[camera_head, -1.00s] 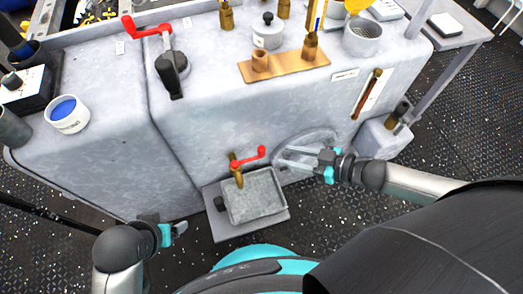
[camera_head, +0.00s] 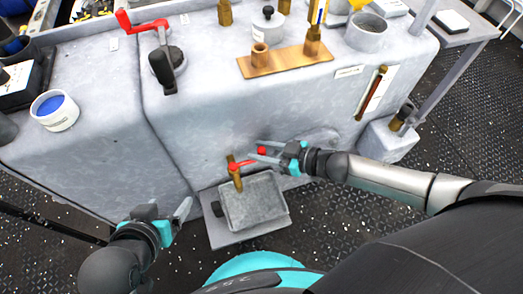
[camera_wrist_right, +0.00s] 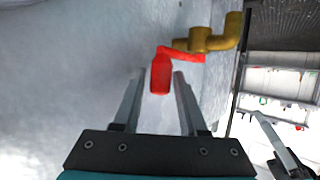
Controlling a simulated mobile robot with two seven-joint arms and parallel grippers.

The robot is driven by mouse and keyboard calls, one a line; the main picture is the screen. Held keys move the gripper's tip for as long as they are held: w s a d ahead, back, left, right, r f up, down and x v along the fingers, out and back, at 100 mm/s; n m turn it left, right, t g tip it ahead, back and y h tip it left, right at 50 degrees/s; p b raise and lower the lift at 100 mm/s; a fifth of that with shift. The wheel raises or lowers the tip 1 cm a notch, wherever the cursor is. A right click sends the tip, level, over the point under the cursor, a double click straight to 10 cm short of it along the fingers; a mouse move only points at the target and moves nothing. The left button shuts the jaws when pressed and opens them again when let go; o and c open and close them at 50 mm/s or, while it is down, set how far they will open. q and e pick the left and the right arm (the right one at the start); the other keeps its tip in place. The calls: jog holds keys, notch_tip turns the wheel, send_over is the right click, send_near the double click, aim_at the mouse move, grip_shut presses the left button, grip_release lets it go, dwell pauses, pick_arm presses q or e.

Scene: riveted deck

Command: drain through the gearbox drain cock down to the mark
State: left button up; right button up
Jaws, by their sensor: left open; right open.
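The drain cock (camera_head: 236,178) is brass and sticks out low on the front of the grey gearbox (camera_head: 215,95). Its red lever (camera_head: 244,164) points to the right and ends in a red grip, which also shows in the right wrist view (camera_wrist_right: 161,76). My right gripper (camera_head: 257,152) is open, its fingertips on either side of the grip; contact cannot be told. A grey drain tray (camera_head: 254,203) stands below the cock. A sight glass (camera_head: 371,93) with amber-brown content is on the gearbox's right side; its mark is too small to read. My left gripper (camera_head: 184,208) is open and empty, left of the tray.
A white tub with blue content (camera_head: 55,110) stands at left. Dark studded floor surrounds the tray.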

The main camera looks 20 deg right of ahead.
jog(key=shift+c, duration=0.2)
grip_shut()
dwell(1.4)
